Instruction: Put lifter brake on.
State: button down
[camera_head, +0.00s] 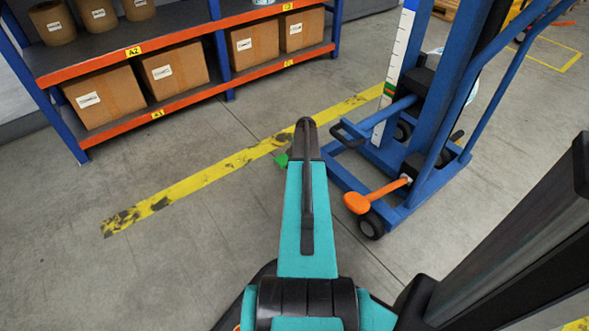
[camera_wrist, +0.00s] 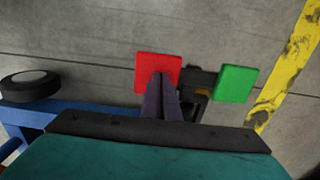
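The blue lifter (camera_head: 447,110) stands right of my arm in the head view; part of its blue leg (camera_wrist: 100,112) shows in the wrist view. Low at its side are two flat brake pedals, a red one (camera_wrist: 150,65) and a green one (camera_wrist: 236,84), joined by a dark bracket (camera_wrist: 198,78). The green pedal (camera_head: 282,160) also peeks out left of my arm in the head view, where the red one is hidden. My gripper (camera_wrist: 162,78) is shut and empty, its fingertips overlapping the red pedal's lower middle. I cannot tell whether they touch it.
An orange-tipped lever (camera_head: 357,203) and a black wheel (camera_head: 371,226) are at the lifter's near side. A shelf rack (camera_head: 130,68) with cardboard boxes (camera_head: 104,95) stands at the back left. A worn yellow floor line (camera_head: 190,184) crosses open concrete at left.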

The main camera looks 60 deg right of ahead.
jog(key=shift+f, duration=0.75)
jog(key=shift+r, duration=0.1)
notch_tip(320, 180, up, 9)
jog(key=p, duration=0.6)
dwell(0.3)
jog(key=shift+w, duration=0.1)
dwell(0.3)
